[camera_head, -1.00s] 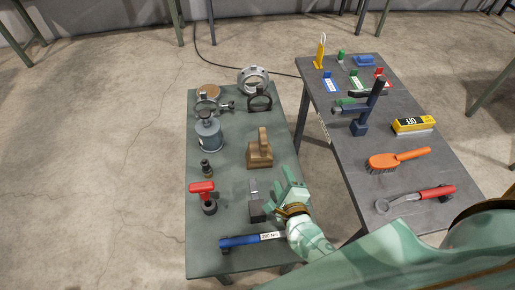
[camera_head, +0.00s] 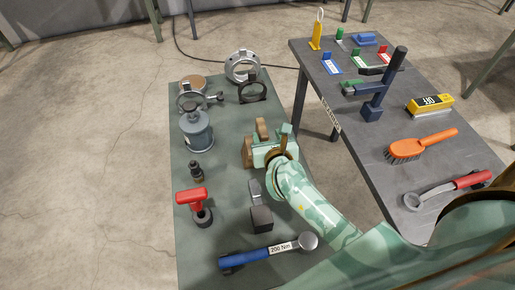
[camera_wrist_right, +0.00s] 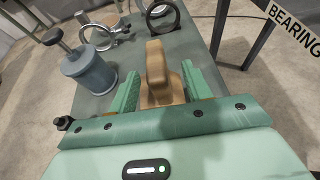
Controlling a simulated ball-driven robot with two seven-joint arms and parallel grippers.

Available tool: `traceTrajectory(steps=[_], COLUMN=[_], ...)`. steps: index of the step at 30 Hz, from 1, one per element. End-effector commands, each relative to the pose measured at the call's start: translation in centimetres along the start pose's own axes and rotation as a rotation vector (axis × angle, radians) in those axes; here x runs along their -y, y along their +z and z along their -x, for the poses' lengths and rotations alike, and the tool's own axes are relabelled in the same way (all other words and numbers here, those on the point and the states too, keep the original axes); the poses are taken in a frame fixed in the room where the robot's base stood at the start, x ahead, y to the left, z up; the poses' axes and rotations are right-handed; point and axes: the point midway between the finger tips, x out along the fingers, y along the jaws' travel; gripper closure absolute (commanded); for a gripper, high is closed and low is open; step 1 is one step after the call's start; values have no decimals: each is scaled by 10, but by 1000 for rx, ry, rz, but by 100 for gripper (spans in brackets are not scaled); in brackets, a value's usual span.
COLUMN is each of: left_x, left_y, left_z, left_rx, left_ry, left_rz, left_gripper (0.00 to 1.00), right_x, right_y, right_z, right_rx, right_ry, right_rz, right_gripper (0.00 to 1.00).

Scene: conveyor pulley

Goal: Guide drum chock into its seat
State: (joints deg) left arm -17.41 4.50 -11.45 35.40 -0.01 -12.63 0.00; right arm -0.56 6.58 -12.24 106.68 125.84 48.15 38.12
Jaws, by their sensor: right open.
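The brown wooden block with an upright grip, which looks like the drum chock (camera_head: 262,128), stands on the green-topped table, partly hidden by my right gripper. My right gripper (camera_head: 268,146) is open at the chock, with its fingers on either side. In the right wrist view, the chock (camera_wrist_right: 157,72) stands between the two green fingers (camera_wrist_right: 160,84). I cannot tell whether the fingers touch it. My left gripper is not in view. I cannot make out the chock's seat for certain.
On the green table (camera_head: 225,215) stand a grey-blue canister (camera_head: 196,132), metal rings (camera_head: 243,66), a red-handled tool (camera_head: 192,200), a dark block (camera_head: 261,218) and a blue torque wrench (camera_head: 262,254). A dark table (camera_head: 350,130) at right holds a post, brush and wrench.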

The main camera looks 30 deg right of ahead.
Motion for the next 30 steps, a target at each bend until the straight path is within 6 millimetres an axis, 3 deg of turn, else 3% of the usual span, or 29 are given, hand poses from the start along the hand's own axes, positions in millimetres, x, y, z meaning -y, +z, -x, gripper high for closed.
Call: traceTrajectory(steps=[9, 18, 24, 30], left_x=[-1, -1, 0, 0], left_y=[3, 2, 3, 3], left_z=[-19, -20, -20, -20], left_rx=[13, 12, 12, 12], left_ry=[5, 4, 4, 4], left_rz=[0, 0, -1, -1], left_gripper=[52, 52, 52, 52], right_x=[-6, -6, -6, -6], right_y=[-1, 3, 3, 3], right_z=[-46, -52, -52, -52], right_rx=[-1, 1, 1, 3], right_ry=[-1, -1, -1, 0], right_rz=[1, 1, 1, 1], right_gripper=[51, 51, 100, 100])
